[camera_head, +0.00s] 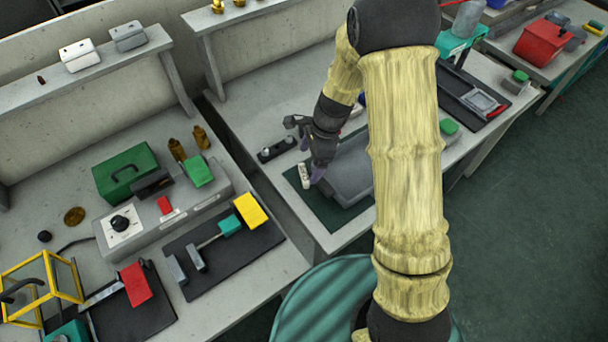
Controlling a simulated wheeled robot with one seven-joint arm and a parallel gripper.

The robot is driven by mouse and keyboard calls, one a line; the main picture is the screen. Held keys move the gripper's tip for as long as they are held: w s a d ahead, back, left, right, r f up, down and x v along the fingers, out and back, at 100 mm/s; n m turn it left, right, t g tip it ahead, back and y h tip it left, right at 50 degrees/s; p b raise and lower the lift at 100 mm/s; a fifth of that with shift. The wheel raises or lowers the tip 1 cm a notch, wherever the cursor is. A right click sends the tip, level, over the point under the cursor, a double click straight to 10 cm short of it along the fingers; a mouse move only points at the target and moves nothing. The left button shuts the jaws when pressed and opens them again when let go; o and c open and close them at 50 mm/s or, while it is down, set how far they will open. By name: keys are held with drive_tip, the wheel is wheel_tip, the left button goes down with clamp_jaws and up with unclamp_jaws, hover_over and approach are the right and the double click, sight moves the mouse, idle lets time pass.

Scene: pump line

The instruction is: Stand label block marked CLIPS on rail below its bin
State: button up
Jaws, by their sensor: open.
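A small white block (304,176) with dark marks stands on a dark green mat (333,215) on the middle bench. Its marking is too small to read, so I cannot tell whether it says CLIPS. My gripper (314,178) points down just to the right of this block. It is open, with purplish fingertips close to the block; I cannot tell whether they touch it. My arm hides much of the bench behind and to the right. I cannot pick out the labelled bin or the rail with certainty.
A grey tray-like body (352,172) lies right beside my gripper. A black strip with knobs (277,149) lies behind the mat. The left bench holds a green toolbox (126,172) and a black tool mat (215,262). A red bin (540,42) stands far right.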

sight(305, 172)
drive_tip(key=x, duration=0.5)
drive_tip(key=shift+s, duration=0.1)
idle(0.3)
drive_tip(key=c, duration=1.1)
wheel_tip(305, 172, up, 10)
drive_tip(key=shift+r+p, duration=0.1)
drive_tip(key=shift+p, duration=0.2)
